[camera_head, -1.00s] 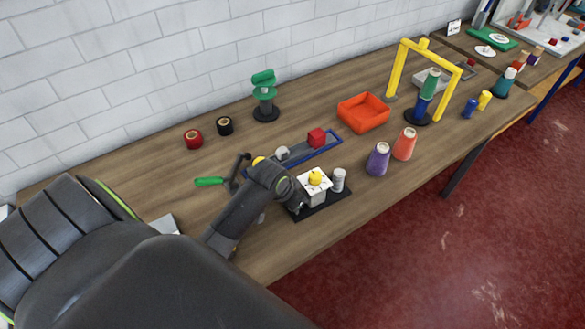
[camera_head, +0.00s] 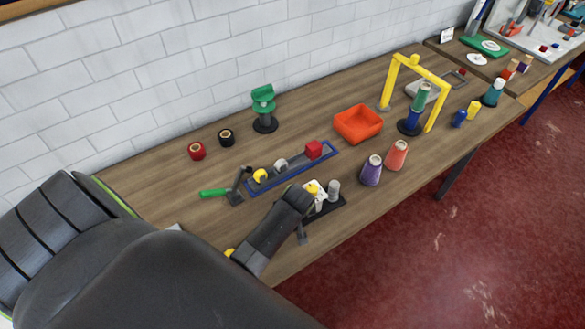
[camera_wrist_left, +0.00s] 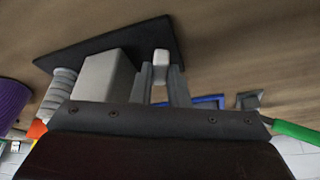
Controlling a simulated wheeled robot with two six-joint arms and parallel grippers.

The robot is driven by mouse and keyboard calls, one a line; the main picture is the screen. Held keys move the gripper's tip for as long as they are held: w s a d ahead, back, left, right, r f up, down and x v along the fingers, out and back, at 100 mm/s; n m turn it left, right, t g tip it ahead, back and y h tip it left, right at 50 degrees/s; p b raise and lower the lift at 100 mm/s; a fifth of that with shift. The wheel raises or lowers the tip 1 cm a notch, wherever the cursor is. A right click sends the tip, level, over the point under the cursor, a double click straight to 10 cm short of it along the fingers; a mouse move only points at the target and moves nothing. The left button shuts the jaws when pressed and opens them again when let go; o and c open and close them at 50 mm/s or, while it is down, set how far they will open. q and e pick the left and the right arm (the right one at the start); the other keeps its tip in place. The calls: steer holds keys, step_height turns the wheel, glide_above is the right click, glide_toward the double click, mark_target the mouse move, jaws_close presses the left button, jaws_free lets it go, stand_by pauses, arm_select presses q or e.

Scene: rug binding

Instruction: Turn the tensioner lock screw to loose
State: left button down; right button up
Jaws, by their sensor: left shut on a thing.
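The tensioner is a white block with a yellow knob (camera_head: 312,189) on a black base plate (camera_head: 330,208), beside a pale ribbed cylinder (camera_head: 333,190). My left wrist covers part of the block in the head view. In the left wrist view the block (camera_wrist_left: 105,76) and ribbed cylinder (camera_wrist_left: 60,91) stand left of my fingers. My left gripper (camera_wrist_left: 161,74) is shut on a small whitish piece, likely the lock screw (camera_wrist_left: 162,56), over the black plate. The head view hides the fingertips. The screw's turn setting cannot be read. My right gripper is not in view.
A blue-edged tray (camera_head: 322,156) lies behind my wrist. A green-handled tool (camera_head: 214,192) is to its left. A purple cone (camera_head: 371,171) and an orange cone (camera_head: 397,155) stand to the right. An orange bin (camera_head: 358,123) and yellow arch (camera_head: 398,80) are farther back.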

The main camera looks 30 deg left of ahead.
arm_select(q)
steer(key=shift+w+n, duration=0.1)
steer(key=shift+n, duration=0.5)
steer(key=c, duration=1.4)
jaws_free()
